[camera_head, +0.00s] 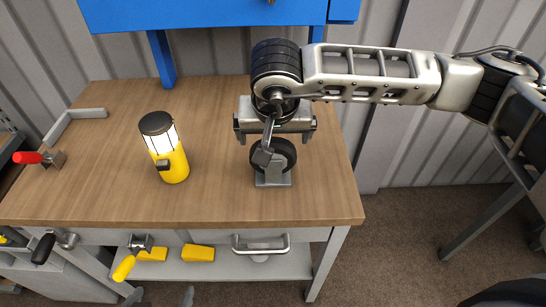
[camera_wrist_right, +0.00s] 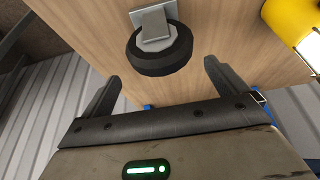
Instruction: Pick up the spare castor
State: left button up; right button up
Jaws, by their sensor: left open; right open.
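The castor (camera_head: 273,180) stands on the right part of the wooden workbench, with a dark wheel and a grey metal plate. It also shows in the right wrist view (camera_wrist_right: 162,55), just beyond and between the fingertips. My right gripper (camera_head: 274,137) is open and empty above the castor and partly covers it in the head view; its two fingers also show in the right wrist view (camera_wrist_right: 162,72). No finger visibly touches the castor. My left gripper (camera_head: 163,296) shows only as fingertips at the bottom edge, apart and empty, below the bench front.
A yellow lantern (camera_head: 172,165) stands left of the castor on the workbench (camera_head: 215,200). A blue panel (camera_head: 215,15) rises behind. Yellow items (camera_head: 198,253) lie on the shelf below.

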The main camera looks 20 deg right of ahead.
aim_at(273, 140)
jog(key=shift+x, duration=1.85)
jog(key=shift+a, duration=0.1)
jog(key=c, duration=1.5)
jog(key=shift+r, duration=0.1)
jog(key=c, duration=0.3)
